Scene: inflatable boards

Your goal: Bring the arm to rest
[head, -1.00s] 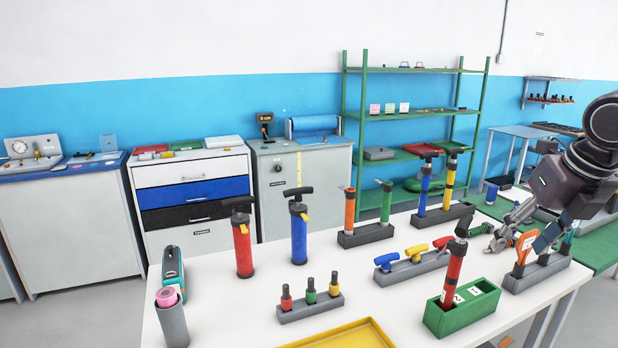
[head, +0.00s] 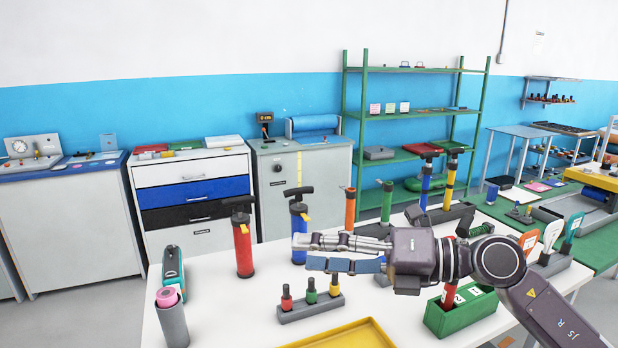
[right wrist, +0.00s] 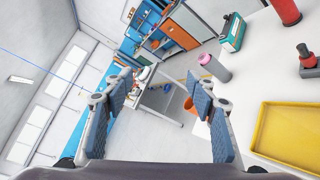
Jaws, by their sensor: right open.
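My right gripper (head: 302,253) is open and empty in the head view. It points left above the white table (head: 215,318), in front of the blue pump and above the small holder with red, green and yellow pieces. Its arm comes in from the lower right and hides part of the table's right side. In the right wrist view its two fingers (right wrist: 163,105) stand wide apart with nothing between them. My left gripper is not in view.
A red pump (head: 243,250), blue pump (head: 298,225), small holder (head: 311,307), yellow tray (head: 345,336) and green box (head: 460,312) stand near the arm. A grey cup with a pink roll (head: 172,322) is at the table's left end. Shelves (head: 415,110) stand behind.

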